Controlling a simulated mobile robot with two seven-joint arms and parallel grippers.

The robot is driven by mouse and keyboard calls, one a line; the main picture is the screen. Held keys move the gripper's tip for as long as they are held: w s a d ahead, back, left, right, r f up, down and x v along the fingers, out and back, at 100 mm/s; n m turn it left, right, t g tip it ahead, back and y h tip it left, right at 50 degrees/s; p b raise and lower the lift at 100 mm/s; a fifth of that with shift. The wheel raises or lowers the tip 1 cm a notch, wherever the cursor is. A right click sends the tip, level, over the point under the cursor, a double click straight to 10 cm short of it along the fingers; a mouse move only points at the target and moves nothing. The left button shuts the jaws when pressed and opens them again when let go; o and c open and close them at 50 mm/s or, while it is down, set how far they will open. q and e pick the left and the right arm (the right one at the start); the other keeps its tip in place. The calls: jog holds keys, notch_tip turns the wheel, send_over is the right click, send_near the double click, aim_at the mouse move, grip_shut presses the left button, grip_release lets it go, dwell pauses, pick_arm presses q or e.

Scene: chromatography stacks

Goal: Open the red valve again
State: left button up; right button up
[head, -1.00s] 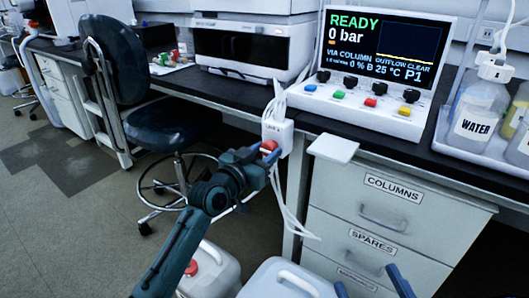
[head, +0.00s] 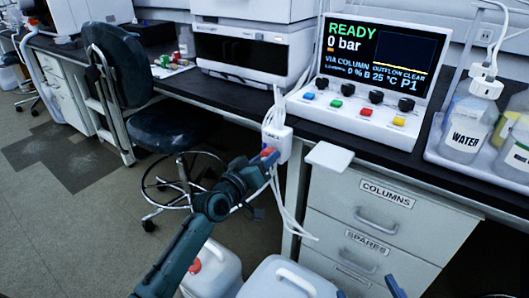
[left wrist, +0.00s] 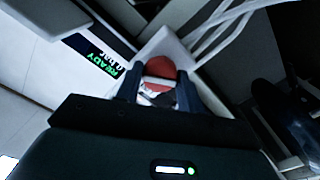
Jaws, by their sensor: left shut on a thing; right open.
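The red valve (head: 266,152) is a small red knob on the front of a white valve body (head: 277,140) at the bench edge. My left gripper (head: 271,158) is shut on the red valve. In the left wrist view, the red knob (left wrist: 160,68) sits between the two dark fingers (left wrist: 158,88), with a white band below the red. The fingers partly hide the knob. My right gripper (head: 368,290) is open and empty at the bottom edge, with only its blue fingertips showing.
The control unit's screen (head: 375,55) reads READY, 0 bar. A white ledge (head: 329,156) juts out right of the valve, above the drawers (head: 372,205). White tubes (head: 283,205) hang below the valve. White canisters (head: 290,277) stand below; a chair (head: 170,130) is at left.

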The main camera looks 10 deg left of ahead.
pick_arm(q)
jog(key=n+p, duration=0.3)
jog(key=n, duration=0.8)
pick_arm(e)
jog(key=shift+s+d+m+g+h, duration=0.1)
jog(key=shift+d+m+g+h, duration=0.4)
jog(key=shift+m+g+h, duration=0.45)
pick_arm(q)
jog(key=shift+n, duration=0.4)
pick_arm(e)
jog(key=shift+n+g, duration=0.25)
pick_arm(q)
jog(key=o, duration=1)
pick_arm(e)
jog(key=shift+f, duration=0.1)
pick_arm(q)
jog(key=p+v, duration=0.1)
jog(key=v, duration=1.2)
pick_arm(e)
jog(key=shift+s+d+g, duration=0.1)
jog(key=shift+s+g, duration=0.2)
jog(key=shift+g, duration=0.1)
pick_arm(q)
jog(key=shift+s, duration=0.1)
